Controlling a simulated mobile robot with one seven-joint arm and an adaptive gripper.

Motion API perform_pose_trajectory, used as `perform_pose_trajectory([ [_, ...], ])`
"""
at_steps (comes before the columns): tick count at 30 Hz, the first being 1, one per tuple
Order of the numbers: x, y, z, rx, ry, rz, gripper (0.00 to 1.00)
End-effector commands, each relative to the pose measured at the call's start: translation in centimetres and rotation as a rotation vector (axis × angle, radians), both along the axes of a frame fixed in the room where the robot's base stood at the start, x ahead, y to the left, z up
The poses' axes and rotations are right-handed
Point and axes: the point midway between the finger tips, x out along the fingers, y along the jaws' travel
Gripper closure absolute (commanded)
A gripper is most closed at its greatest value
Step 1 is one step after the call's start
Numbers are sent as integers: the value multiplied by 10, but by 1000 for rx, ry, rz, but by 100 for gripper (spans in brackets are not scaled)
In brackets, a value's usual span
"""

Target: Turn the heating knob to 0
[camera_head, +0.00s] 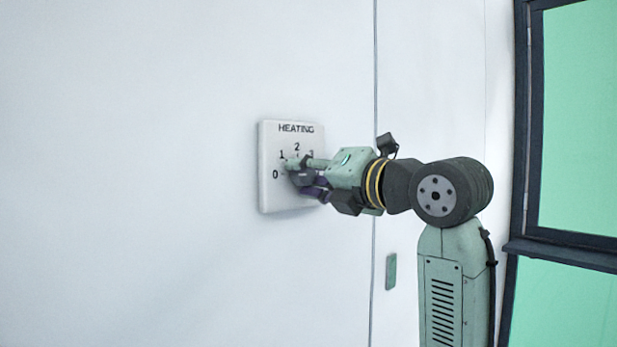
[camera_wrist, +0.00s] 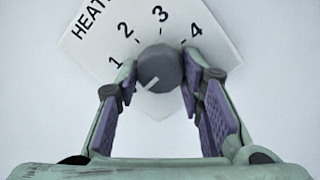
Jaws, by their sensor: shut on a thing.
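The white heating panel (camera_head: 270,196) is on the wall in the head view, with 0 at its left, 1 and 2 above and 3 partly covered. My gripper (camera_head: 297,172) reaches it from the right and hides the knob there. In the wrist view the round grey knob (camera_wrist: 160,66) sits between the two purple-padded fingers of my gripper (camera_wrist: 160,75), which is shut on it. The panel (camera_wrist: 143,22) looks turned there and shows 1 to 4; 0 is hidden behind the left finger. The knob's pale pointer line points down and left, towards the hidden 0 side.
A small green plate (camera_head: 391,272) is on the wall below and right of the panel. A dark-framed window (camera_head: 575,115) with green panes is at the far right. The wall left of the panel is clear.

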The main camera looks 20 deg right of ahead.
Motion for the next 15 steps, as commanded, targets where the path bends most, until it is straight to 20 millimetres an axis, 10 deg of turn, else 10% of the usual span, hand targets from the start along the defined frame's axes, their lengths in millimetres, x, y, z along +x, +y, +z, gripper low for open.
perform_pose_trajectory([
  [11,0,0,-1,-8,-1,1,93],
  [12,0,0,0,-8,-1,1,64],
  [15,0,0,0,-8,-1,0,57],
])
